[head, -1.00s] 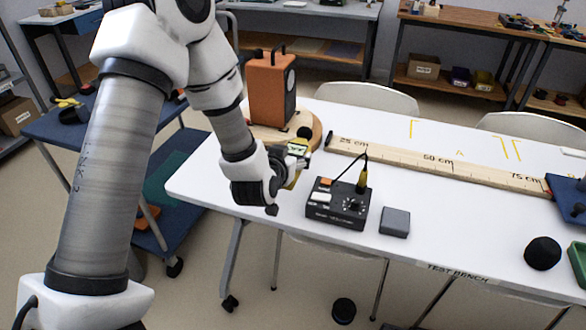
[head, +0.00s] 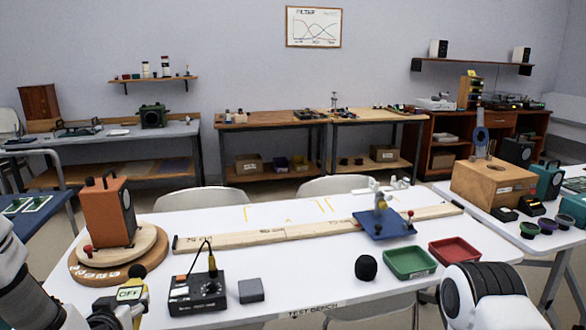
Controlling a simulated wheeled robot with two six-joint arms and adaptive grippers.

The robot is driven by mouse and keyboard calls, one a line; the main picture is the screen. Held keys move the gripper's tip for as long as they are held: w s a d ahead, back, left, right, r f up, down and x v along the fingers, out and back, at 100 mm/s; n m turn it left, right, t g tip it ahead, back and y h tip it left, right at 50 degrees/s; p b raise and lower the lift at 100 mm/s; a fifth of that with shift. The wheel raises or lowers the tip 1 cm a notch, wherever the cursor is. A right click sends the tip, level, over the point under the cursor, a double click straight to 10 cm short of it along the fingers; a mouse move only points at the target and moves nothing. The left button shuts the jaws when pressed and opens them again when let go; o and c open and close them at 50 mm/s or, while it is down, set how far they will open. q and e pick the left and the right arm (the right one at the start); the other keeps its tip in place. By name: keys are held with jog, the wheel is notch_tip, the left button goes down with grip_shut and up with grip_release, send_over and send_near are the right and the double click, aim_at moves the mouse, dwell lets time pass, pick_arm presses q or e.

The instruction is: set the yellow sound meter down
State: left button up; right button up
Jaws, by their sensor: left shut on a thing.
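The yellow sound meter (head: 130,294) is at the lower left of the head view, its small screen reading OFF. My left gripper (head: 118,312) is shut on it, with dark fingers covering part of its body. The meter is in front of the round wooden turntable (head: 90,272) and left of the black control box (head: 190,302). I cannot tell whether it touches the white table (head: 270,265). One of my right arm's links shows at the lower right, but its gripper does not.
An orange speaker (head: 106,212) stands on the turntable. A grey block (head: 251,291), a black ball (head: 366,267), a green tray (head: 410,263) and a red tray (head: 455,252) are farther right. A wooden ruler (head: 290,233) lies behind them. Bare table lies between ruler and control box.

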pick_arm(q)
jog(key=shift+s+d+r+p, duration=0.45)
jog(key=shift+s+d+p, duration=0.1)
jog(key=shift+s+p, duration=0.1)
jog(key=d+f+m+h+p, duration=0.1)
jog(key=d+m+h+p, duration=0.1)
jog(key=d+p, duration=0.5)
jog(key=shift+s+d+m+t+h, duration=0.3)
jog(key=shift+s+d+h, duration=0.2)
jog(key=shift+d, duration=2.85)
